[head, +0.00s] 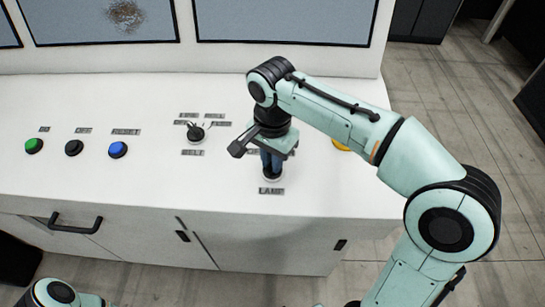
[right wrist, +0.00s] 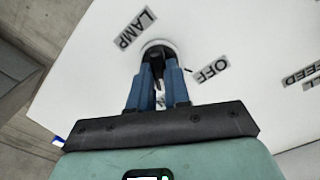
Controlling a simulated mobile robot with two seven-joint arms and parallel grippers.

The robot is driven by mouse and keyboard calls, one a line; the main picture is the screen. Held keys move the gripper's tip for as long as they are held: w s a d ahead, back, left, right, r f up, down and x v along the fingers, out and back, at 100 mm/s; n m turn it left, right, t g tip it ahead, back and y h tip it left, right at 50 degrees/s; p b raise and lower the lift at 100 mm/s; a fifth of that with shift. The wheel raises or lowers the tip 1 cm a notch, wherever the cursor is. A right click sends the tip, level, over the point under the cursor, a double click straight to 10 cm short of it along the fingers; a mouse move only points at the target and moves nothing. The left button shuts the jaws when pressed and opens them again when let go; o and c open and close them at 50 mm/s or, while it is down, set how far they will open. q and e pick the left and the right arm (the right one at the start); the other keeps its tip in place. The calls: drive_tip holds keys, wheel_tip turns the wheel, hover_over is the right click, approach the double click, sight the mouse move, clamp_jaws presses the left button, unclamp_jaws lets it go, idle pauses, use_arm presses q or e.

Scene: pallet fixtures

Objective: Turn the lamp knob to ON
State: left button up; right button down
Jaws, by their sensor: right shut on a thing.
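The lamp knob (right wrist: 157,48) is a dark round knob on a pale ring in the white panel, seen at the top middle of the right wrist view. In the head view its base (head: 272,178) shows just above the LAMP label (head: 271,191). My right gripper (right wrist: 158,82) points down at the panel, its blue fingers shut on the knob. The fingers hide much of the knob, and I cannot tell which way its pointer faces. The OFF label (right wrist: 209,69) lies right of the knob in the wrist view; the ON label is not readable. My left gripper is out of view.
A BELT selector (head: 195,133) stands left of my right gripper. Green (head: 34,146), black (head: 74,148) and blue (head: 118,150) buttons sit farther left. A yellow button (head: 341,145) is partly behind my right arm. The panel's front left is clear.

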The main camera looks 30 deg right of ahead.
drive_tip(key=c, duration=1.1)
unclamp_jaws()
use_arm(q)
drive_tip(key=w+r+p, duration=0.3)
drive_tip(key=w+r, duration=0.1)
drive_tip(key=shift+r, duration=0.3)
use_arm(e)
wheel_tip(320, 180, up, 13)
drive_tip(key=shift+r, duration=0.2)
drive_tip(key=shift+f, duration=0.1)
